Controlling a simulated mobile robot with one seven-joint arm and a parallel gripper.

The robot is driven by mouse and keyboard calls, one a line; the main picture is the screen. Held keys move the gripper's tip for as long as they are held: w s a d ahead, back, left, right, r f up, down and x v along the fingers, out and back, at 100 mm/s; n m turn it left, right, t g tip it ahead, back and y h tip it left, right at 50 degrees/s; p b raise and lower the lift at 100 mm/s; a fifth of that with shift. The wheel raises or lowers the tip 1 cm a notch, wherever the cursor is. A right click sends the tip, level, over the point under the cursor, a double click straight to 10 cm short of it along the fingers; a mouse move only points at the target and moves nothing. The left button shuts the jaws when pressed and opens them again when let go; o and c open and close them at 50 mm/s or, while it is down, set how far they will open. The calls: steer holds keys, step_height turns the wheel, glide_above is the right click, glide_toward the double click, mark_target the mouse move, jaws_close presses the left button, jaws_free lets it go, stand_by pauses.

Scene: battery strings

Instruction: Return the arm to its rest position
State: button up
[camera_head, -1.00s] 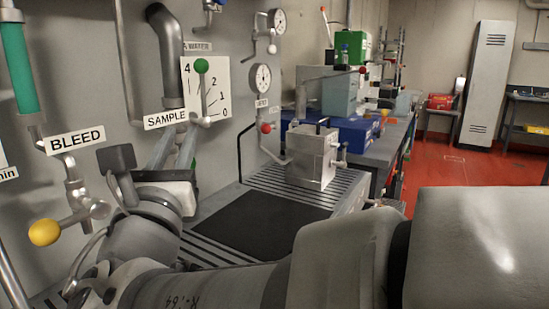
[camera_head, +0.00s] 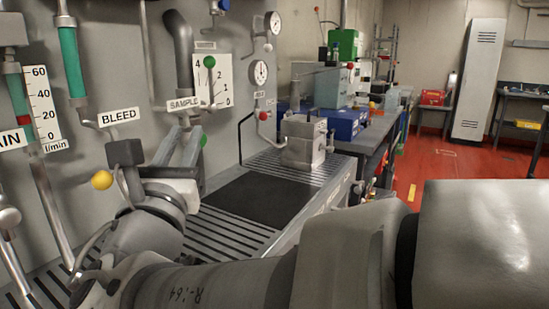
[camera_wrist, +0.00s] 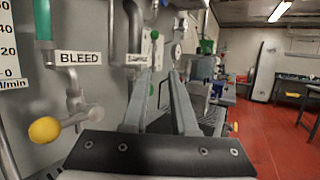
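My gripper (camera_head: 186,132) is in front of the grey wall panel, below the SAMPLE label (camera_head: 184,104). In the wrist view its two fingers (camera_wrist: 161,72) stand apart with nothing between them, so it is open and empty. My arm reaches across the lower part of the head view, bent, with the wrist at the left. The yellow ball handle of the BLEED valve (camera_head: 102,180) appears left of my wrist; it also shows at the left of the wrist view (camera_wrist: 44,130). Whether anything touches the gripper cannot be told.
The panel carries a flow gauge (camera_head: 43,107), a green-knobbed selector (camera_head: 209,62) and round dials (camera_head: 260,73). A slatted bench with a black mat (camera_head: 262,200) and a metal box (camera_head: 304,142) lies beyond the arm. Red floor (camera_head: 440,165) is open at the right.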

steer(key=s+d+m+g+h+p, duration=0.2)
steer(key=d+m+g+h+p, duration=0.85)
steer(key=d+m, duration=1.2)
steer(key=s+d+m+g+y+p, duration=0.35)
steer(key=s+d+g+p, duration=0.2)
steer(key=d+p, duration=0.25)
steer(key=s+a+r+m+y+p, duration=0.3)
steer(key=s+r+m+y+p, duration=0.2)
steer(key=m, duration=0.5)
steer(key=shift+s+a+r+y+p, duration=0.2)
steer(key=shift+y+p, duration=0.4)
steer(key=shift+p, duration=0.8)
